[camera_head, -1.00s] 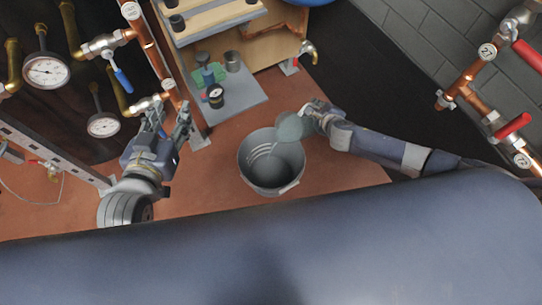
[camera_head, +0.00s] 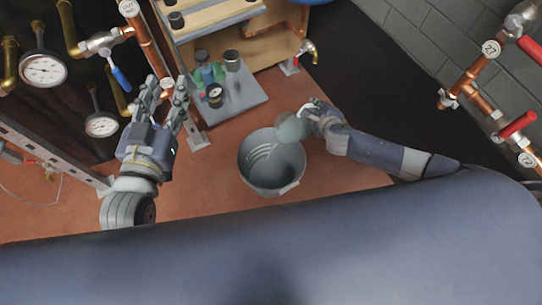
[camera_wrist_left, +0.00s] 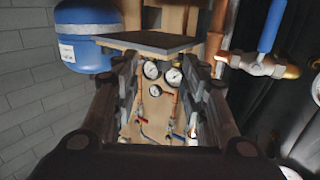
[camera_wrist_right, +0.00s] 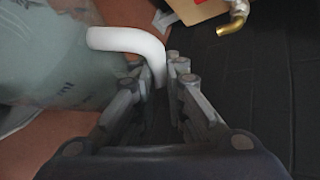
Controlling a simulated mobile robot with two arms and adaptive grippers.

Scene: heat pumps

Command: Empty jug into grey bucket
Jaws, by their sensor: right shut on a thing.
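The grey bucket (camera_head: 262,181) stands on the reddish floor in the middle of the head view. A translucent jug (camera_head: 290,128) is over the bucket's upper right rim, its round end toward the bucket. It looks tilted; whether liquid flows is not clear. My right gripper (camera_head: 314,112) is shut on the jug's handle; in the right wrist view the white handle (camera_wrist_right: 128,41) sits between the fingers, with the jug body (camera_wrist_right: 50,70) at the left. My left gripper (camera_head: 163,98) is open and empty, left of the bucket and raised; its spread fingers show in the left wrist view (camera_wrist_left: 160,95).
A grey platform (camera_head: 240,97) with small fittings and a metal cup (camera_head: 232,60) stands behind the bucket. Copper pipes and gauges (camera_head: 44,69) are at the left, more pipes with red valve handles (camera_head: 518,124) at the right.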

